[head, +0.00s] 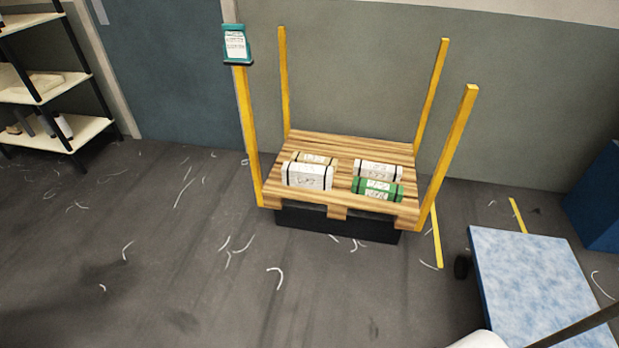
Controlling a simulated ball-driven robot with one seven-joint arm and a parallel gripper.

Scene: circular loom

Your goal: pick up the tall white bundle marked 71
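Several strapped bundles lie on a slatted wooden pallet (335,208) in the head view. A white bundle (308,177) with dark straps is at the pallet's front left and looks the taller of two white ones. Another white bundle (378,170) is at the back right, behind a green bundle (377,189). A tan bundle (314,158) sits behind the front-left white one and is partly hidden by it. The marks on the bundles are too small to read, so I cannot tell which is 71. My gripper is not in view.
Yellow posts (450,150) stand at the pallet's corners, one bearing a teal sign (236,44). A blue-topped cart or platform (530,280) stands at lower right. Shelves (55,135) are at left. The floor (190,270) before the pallet is open, with scattered pale scraps.

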